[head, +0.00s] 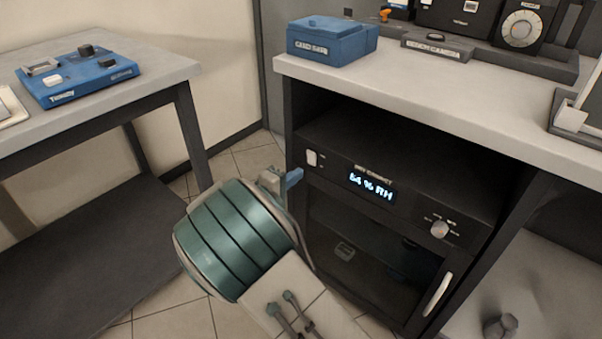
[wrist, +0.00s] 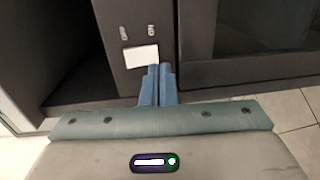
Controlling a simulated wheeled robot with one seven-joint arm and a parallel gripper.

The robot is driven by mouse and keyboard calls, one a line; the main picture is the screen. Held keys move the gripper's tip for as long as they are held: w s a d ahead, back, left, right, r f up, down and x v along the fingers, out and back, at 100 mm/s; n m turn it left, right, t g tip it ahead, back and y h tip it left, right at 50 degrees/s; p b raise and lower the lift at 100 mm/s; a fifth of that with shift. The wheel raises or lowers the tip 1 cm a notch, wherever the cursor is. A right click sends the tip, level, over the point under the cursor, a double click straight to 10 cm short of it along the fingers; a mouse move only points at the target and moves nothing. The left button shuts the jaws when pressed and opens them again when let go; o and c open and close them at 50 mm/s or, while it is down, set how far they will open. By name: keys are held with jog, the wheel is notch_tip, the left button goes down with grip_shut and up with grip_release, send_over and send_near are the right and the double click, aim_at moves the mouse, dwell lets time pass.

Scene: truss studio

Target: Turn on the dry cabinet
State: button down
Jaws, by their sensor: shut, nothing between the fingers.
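The dry cabinet (head: 335,225) is a black box with a glass door under the right-hand bench. Its display (head: 372,186) is lit and reads about 64 % RH; the first digit is unclear. A white switch (head: 311,158) is on the panel's left end. It also shows in the wrist view as a white plate (wrist: 142,56) below two small markings. My gripper (head: 293,177) has blue fingers, shut and empty, just below and left of the switch in the head view. In the wrist view the fingertips (wrist: 159,68) are at the switch's lower right edge; I cannot tell whether they touch.
A knob (head: 439,229) and a door handle (head: 437,295) are on the cabinet's right. A blue box (head: 331,41) stands on the bench above. A left table (head: 150,70) holds a blue device (head: 77,77). Tiled floor shows between the tables.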

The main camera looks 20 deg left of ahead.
jog(key=f+p+v, duration=0.2)
jog(key=v, duration=0.8)
jog(key=shift+p, duration=0.4)
jog(key=d+r+m+g+h+p, duration=0.1)
jog(key=d+r+m+g+p, duration=0.2)
jog(key=d+r+g+p, duration=0.75)
jog(key=d+r+m+g+h+p, duration=0.1)
jog(key=d+r+m+p, duration=0.25)
jog(key=d+r, duration=0.8)
jog(key=s+d+r+m+y+p, duration=0.3)
jog(key=s+d+r+p, duration=0.4)
jog(key=r, duration=0.3)
jog(key=s+d+r+m+g+y+p, duration=0.1)
jog(key=s+d+r+m+y+p, duration=0.3)
jog(key=s+d+r+p, duration=0.4)
jog(key=shift+s+d+r+y+p, duration=0.3)
jog(key=shift+d+r+y+p, duration=0.6)
jog(key=shift+d, duration=0.35)
jog(key=shift+d, duration=0.1)
